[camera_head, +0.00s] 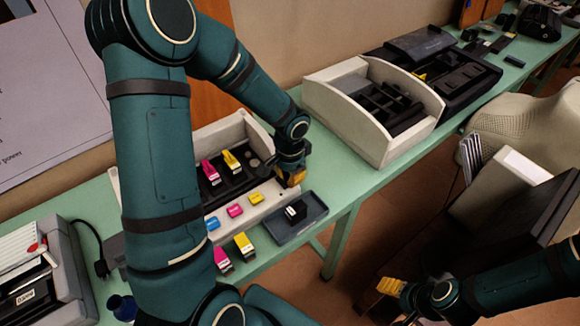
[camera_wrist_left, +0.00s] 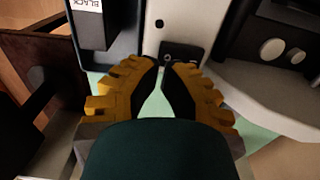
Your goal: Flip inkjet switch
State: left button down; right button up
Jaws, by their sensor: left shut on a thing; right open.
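The inkjet printer (camera_head: 275,197) is an off-white open case with a dark inside on the green table, partly behind my left arm. Its small black switch (camera_wrist_left: 180,51) is on the white casing in the left wrist view, right at my left fingertips. My left gripper (camera_head: 294,178) is at the printer's right front corner. It also shows in the left wrist view (camera_wrist_left: 167,66), its yellow-padded fingers closed in on the switch. The exact contact is hard to see. My right gripper (camera_head: 388,288) is open and empty, low at the right, away from the table.
Pink (camera_head: 210,172) and yellow (camera_head: 231,160) cartridges stand inside the printer. A dark tray (camera_head: 318,206) holds a black cartridge (camera_head: 295,211). Pink (camera_head: 222,260) and yellow (camera_head: 244,245) cartridges lie in front. Another white open case (camera_head: 335,110) stands at the right back.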

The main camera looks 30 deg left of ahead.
pick_arm(q)
jog(key=shift+f, duration=0.85)
jog(key=shift+s+d+f+b, duration=0.15)
jog(key=shift+f+b, duration=0.5)
jog(key=shift+b, duration=0.3)
jog(key=shift+s+r, duration=0.1)
jog(key=shift+s, duration=0.05)
jog(key=shift+r+p, duration=0.75)
jog(key=shift+r, duration=0.05)
jog(key=shift+w, duration=0.25)
